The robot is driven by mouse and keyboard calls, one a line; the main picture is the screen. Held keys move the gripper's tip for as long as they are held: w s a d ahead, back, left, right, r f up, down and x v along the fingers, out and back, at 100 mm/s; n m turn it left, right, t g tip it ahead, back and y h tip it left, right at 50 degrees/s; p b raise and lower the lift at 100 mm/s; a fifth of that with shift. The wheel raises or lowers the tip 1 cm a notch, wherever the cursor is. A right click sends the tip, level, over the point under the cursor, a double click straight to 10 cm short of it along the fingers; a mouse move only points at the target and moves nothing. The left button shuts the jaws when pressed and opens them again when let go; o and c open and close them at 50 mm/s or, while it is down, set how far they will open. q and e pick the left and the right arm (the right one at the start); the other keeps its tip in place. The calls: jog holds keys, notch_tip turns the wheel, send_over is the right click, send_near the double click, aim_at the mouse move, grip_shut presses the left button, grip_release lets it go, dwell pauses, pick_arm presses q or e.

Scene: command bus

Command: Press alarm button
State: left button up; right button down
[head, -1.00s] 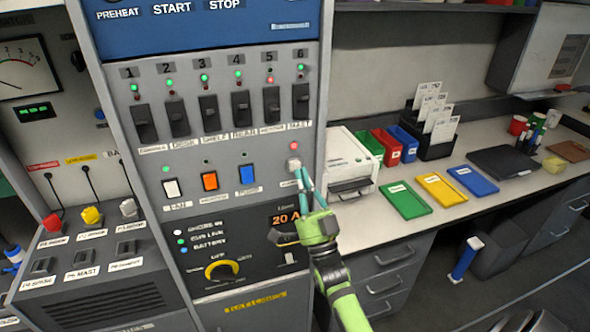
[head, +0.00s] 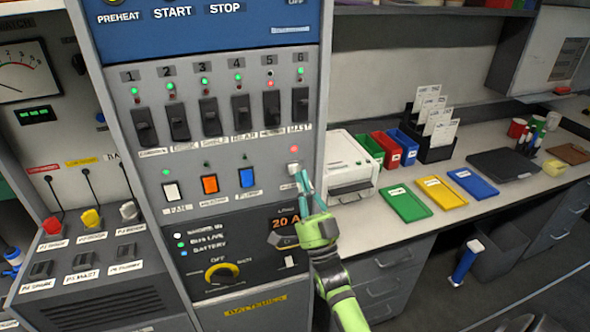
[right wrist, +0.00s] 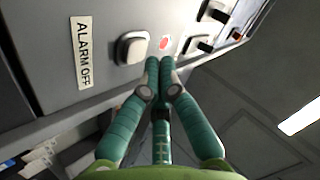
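The alarm button (head: 293,168) is a small pale square button at the right edge of the grey panel, below switch 6. A red light (head: 294,149) glows above it. In the right wrist view the button (right wrist: 131,48) sits beside an "ALARM OFF" label (right wrist: 83,52), with the red light (right wrist: 164,43) on its other side. My right gripper (head: 304,178) is just in front of and below the button. Its teal fingertips (right wrist: 160,62) are together with nothing between them, close beside the button. Contact cannot be told. My left gripper is not in view.
A row of black switches (head: 208,117) is above. White, orange (head: 209,184) and blue (head: 247,178) rocker switches are to the left. A knob (head: 219,274) is below. The counter on the right holds a white printer (head: 350,165) and coloured trays (head: 405,204).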

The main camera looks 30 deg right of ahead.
jog(key=shift+w, duration=0.1)
dwell(0.3)
jog(key=shift+w+d+b, duration=0.1)
jog(key=shift+w+b, duration=0.2)
jog(key=shift+w, duration=0.05)
jog(key=shift+w+d, duration=0.1)
jog(key=shift+w, duration=0.25)
dwell(0.6)
jog(key=shift+s, duration=0.2)
jog(key=shift+s+a, duration=0.2)
jog(key=shift+s, duration=0.4)
jog(key=s+p, duration=0.1)
jog(key=s, duration=0.1)
jog(key=s+a+p, duration=0.1)
jog(key=s, duration=0.1)
jog(key=shift+s+a, duration=0.1)
jog(key=shift+s, duration=0.3)
